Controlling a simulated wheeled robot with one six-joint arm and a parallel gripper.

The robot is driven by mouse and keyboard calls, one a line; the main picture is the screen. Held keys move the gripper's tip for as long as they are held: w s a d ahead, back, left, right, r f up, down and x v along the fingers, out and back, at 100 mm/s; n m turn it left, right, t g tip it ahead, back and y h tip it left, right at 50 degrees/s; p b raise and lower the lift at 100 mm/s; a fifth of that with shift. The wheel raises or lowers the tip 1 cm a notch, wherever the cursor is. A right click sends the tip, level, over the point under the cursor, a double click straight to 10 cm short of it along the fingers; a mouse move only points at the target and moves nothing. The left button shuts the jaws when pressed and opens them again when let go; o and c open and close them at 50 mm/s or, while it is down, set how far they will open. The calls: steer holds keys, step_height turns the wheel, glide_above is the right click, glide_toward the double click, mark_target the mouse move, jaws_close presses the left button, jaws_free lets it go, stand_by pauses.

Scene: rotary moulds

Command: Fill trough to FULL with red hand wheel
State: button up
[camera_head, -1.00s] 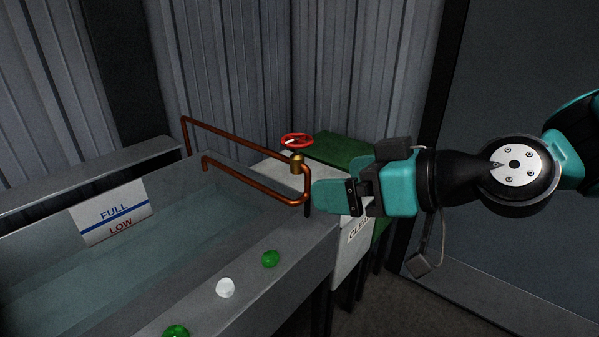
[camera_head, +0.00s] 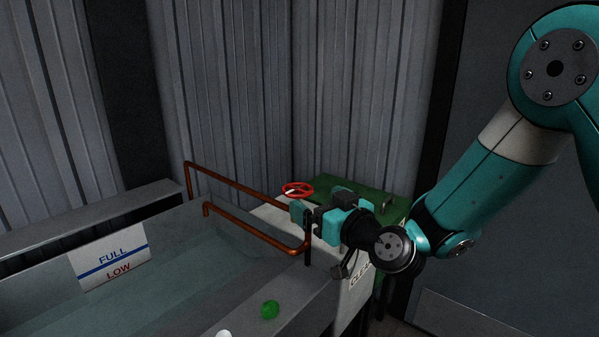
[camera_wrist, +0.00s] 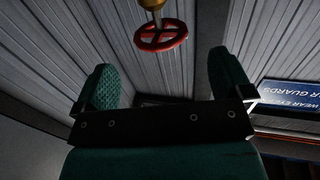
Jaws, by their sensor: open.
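The red hand wheel (camera_head: 307,190) sits on a brass valve stem at the copper pipe (camera_head: 250,237), at the trough's far right corner. It has a white mark on its rim. My gripper (camera_head: 300,213) is open and empty, just in front of and below the wheel in the head view, and hides the stem. In the wrist view the wheel (camera_wrist: 160,46) lies beyond my gripper (camera_wrist: 165,80), centred between its spread fingers and apart from them. The trough (camera_head: 300,296) holds water (camera_head: 170,280). Its FULL/LOW sign (camera_head: 110,250) stands at the left; I cannot tell the exact level.
A green cabinet (camera_head: 375,200) stands behind my gripper. Corrugated walls (camera_head: 240,90) close off the back. A blue sign (camera_wrist: 290,95) shows in the wrist view.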

mark_target(307, 196)
steer(key=p+x, duration=0.3)
steer(key=x, duration=0.2)
steer(key=shift+w+a+r, duration=0.15)
steer(key=shift+w+a, duration=0.45)
steer(key=shift+w, duration=0.1)
steer(key=shift+f, duration=0.2)
steer(key=c, duration=0.9)
